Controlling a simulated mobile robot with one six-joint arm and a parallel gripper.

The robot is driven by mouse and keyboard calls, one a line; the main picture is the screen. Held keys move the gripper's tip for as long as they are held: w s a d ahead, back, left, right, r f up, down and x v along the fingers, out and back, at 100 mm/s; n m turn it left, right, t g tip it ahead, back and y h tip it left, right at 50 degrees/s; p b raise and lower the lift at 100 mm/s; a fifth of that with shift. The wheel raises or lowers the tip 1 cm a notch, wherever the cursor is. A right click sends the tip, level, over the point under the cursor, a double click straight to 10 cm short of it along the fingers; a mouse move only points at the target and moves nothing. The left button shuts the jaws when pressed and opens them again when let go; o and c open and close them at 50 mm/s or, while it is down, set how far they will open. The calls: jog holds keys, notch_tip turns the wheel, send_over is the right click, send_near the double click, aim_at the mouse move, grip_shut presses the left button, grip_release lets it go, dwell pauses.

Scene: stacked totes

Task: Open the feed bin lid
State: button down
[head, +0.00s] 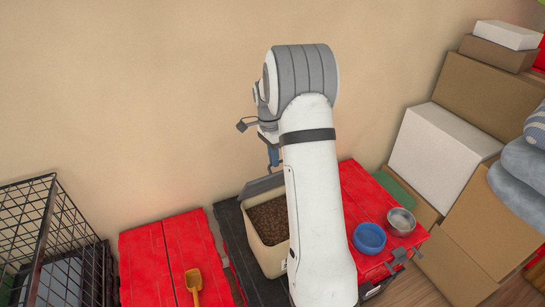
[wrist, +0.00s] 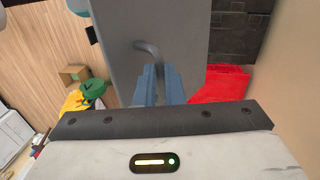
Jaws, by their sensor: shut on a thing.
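The feed bin (head: 277,259) is a cream box full of brown pellets, partly hidden behind my arm in the head view. Its grey lid (head: 262,185) is raised at the bin's back edge, and the pellets are exposed. In the wrist view the lid (wrist: 182,30) is a broad grey panel with a dark curved handle (wrist: 148,48). My gripper (head: 272,155) is above the lid in the head view. In the wrist view the blue fingers (wrist: 160,84) are close together on the handle; the exact contact is hard to see.
The bin stands on a black surface (head: 233,230) between red tote tops (head: 180,245). A yellow scoop (head: 194,283) lies left; blue (head: 369,238) and metal (head: 401,221) bowls stand right. A wire crate (head: 50,225) is far left, cardboard boxes (head: 475,225) far right. The wall is close behind.

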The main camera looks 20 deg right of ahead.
jog(key=shift+w+a+f, duration=0.15)
jog(key=shift+w+a, duration=0.05)
jog(key=shift+a, duration=0.35)
dwell(0.4)
jog(key=c, duration=1.6)
grip_release()
jog(key=shift+w, duration=0.2)
jog(key=shift+o, duration=0.4)
jog(key=shift+s, duration=0.1)
jog(key=w+r+p, duration=0.2)
jog(key=w+r, duration=0.4)
jog(key=shift+a+r+p, duration=0.15)
jog(key=shift+r+p, duration=0.2)
jog(key=shift+w, duration=0.1)
